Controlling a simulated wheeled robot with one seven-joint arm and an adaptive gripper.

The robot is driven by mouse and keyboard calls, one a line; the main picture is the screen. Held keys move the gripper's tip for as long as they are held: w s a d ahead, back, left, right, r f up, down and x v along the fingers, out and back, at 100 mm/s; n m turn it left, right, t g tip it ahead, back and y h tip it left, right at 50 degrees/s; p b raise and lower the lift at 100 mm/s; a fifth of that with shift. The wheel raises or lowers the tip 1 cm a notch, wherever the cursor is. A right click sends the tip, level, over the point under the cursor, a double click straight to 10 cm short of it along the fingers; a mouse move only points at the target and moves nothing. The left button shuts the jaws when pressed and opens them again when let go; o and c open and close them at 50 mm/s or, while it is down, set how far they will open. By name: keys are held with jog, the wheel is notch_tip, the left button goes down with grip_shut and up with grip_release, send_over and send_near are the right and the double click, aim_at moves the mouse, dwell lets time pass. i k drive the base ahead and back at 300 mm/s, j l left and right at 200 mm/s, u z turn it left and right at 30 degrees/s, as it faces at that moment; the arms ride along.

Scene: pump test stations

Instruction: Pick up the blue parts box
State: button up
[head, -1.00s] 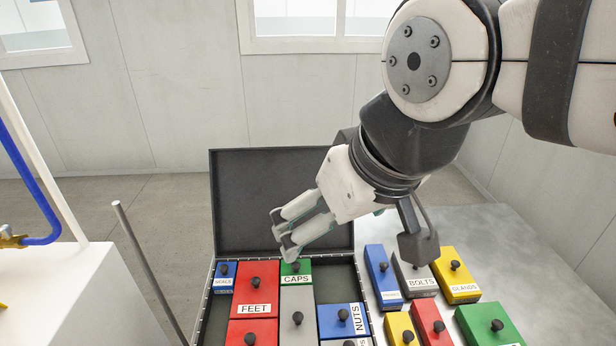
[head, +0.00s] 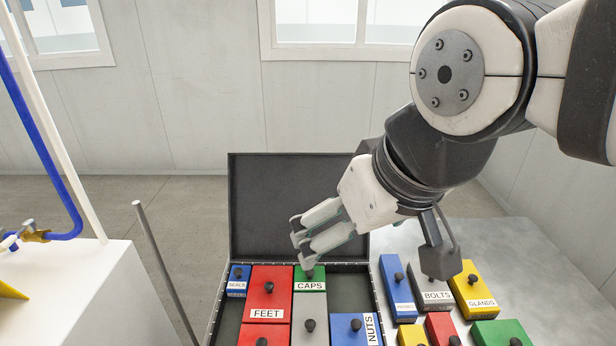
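Three blue boxes with black knobs show in the head view. A small one labelled SEALS (head: 238,280) sits at the left of the open case. A larger one labelled NUTS (head: 347,330) lies in the case's lower right, cut by the frame's bottom edge. A long one (head: 397,290) with an unreadable label stands on the table right of the case. My gripper (head: 301,238) hangs above the back of the case, near the green CAPS box (head: 310,281). It holds nothing that I can see. Its finger gap is unclear from this side.
The black case (head: 298,200) has its lid up behind. Red FEET (head: 270,290) and grey (head: 309,325) boxes fill part of it. Grey BOLTS (head: 436,294) and yellow GLANDS (head: 475,290) boxes stand on the metal table (head: 540,270). A grey rod (head: 160,260) rises left of the case.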

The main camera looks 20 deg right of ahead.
aim_at(403, 310)
jog(key=k+z, duration=0.15)
jog(key=z, duration=0.25)
jog(key=k+l+z, duration=0.1)
jog(key=z, duration=0.3)
